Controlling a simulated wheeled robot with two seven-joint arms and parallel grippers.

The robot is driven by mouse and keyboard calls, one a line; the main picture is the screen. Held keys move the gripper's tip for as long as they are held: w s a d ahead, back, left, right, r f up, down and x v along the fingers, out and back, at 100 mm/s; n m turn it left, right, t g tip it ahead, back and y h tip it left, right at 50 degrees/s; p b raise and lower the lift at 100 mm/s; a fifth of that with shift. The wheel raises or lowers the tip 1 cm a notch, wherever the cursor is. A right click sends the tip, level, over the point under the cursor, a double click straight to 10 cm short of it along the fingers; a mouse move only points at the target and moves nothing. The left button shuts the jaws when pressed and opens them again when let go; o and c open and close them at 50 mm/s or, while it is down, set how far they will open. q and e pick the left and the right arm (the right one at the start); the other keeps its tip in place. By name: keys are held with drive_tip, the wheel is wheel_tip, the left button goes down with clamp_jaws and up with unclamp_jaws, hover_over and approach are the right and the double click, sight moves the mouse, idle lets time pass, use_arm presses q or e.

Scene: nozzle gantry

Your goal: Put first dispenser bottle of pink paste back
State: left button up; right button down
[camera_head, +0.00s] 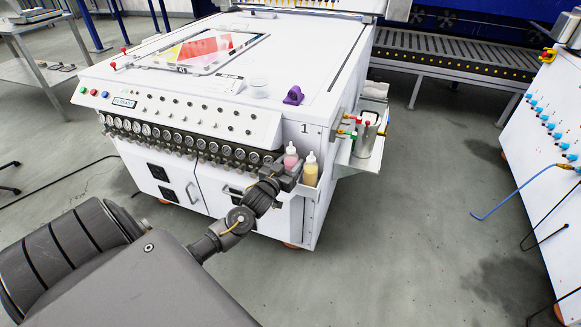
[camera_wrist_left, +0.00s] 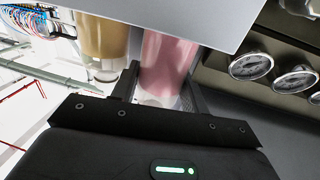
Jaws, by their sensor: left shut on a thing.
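The pink paste bottle (camera_head: 290,160) has a pale nozzle top and is upright at the front right corner of the white machine. It also shows in the left wrist view (camera_wrist_left: 168,55), between the two fingers. My left gripper (camera_head: 287,178) is shut on it, low on the bottle; the wrist view shows the fingertips (camera_wrist_left: 163,88) on either side. A yellow paste bottle (camera_head: 310,171) stands close beside it, to the right, and shows in the wrist view (camera_wrist_left: 103,42). A white panel (camera_wrist_left: 205,18) hides part of both bottles there. My right gripper is not in view.
The white machine (camera_head: 200,140) carries a row of gauges (camera_head: 190,136) just left of the gripper. A side shelf (camera_head: 355,158) with a metal container (camera_head: 367,135) stands right of the bottles. A purple object (camera_head: 293,96) lies on top.

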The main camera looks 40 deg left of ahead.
use_arm(q)
drive_tip(key=shift+f, duration=0.85)
drive_tip(key=shift+w+a+f, duration=0.2)
drive_tip(key=shift+w+a, duration=0.05)
drive_tip(key=shift+w, duration=0.1)
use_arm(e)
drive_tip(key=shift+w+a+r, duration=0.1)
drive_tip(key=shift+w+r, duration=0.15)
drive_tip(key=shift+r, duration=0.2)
use_arm(q)
drive_tip(key=shift+f, duration=0.2)
drive_tip(key=o, duration=0.4)
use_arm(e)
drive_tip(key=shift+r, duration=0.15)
